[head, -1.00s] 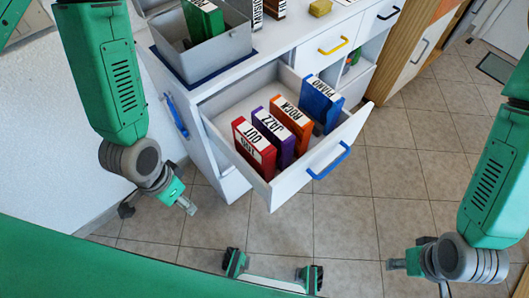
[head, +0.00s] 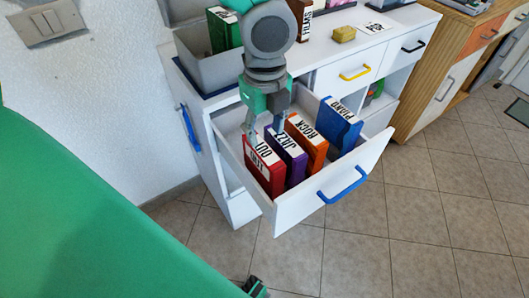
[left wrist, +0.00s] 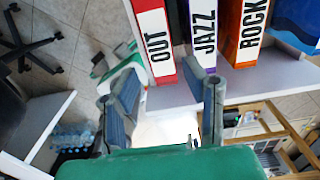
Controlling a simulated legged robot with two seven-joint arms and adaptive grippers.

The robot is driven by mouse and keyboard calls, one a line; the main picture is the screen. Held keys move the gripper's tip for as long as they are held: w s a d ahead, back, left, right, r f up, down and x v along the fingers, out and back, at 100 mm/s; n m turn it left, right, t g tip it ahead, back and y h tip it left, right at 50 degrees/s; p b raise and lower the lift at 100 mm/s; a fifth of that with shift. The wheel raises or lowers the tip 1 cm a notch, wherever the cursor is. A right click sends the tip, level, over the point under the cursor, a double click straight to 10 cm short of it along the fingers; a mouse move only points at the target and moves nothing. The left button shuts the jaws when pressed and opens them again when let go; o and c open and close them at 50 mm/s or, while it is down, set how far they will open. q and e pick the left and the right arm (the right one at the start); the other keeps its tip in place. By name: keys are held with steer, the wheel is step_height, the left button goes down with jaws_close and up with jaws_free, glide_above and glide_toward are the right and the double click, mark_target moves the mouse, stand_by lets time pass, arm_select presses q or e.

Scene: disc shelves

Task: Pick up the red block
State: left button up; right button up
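The red block (head: 265,175), with a white label reading OUT, stands upright at the left end of a row in the open drawer (head: 300,212). It also shows at the top of the left wrist view (left wrist: 151,42). My left gripper (head: 266,128) is above the drawer at the red block's top, pointing down. In the left wrist view its two fingers (left wrist: 164,92) are spread apart, with nothing held between them. The red block's label lies ahead of the gap between the fingers. Whether a finger touches the block I cannot tell.
A purple JAZZ block (head: 289,164), an orange ROCK block (head: 308,142) and a blue PIANO block (head: 340,127) stand to its right. A grey bin (head: 207,72) with a green block (head: 222,32) sits on the cabinet.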

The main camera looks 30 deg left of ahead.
mark_target(266, 152)
arm_select(q)
steer(key=shift+d+f+b, duration=0.2)
steer(key=shift+f, duration=0.5)
steer(key=shift+d+f+b, duration=0.15)
steer(key=shift+f+b, duration=0.05)
steer(key=shift+f, duration=0.45)
steer(key=f, duration=0.1)
steer(key=f+b, duration=0.1)
steer(key=f, duration=0.2)
steer(key=shift+a+b, duration=0.35)
steer(key=shift+f, duration=0.35)
steer(key=shift+r, duration=0.1)
steer(key=shift+c, duration=1.2)
steer(key=shift+d, duration=0.15)
jaws_close()
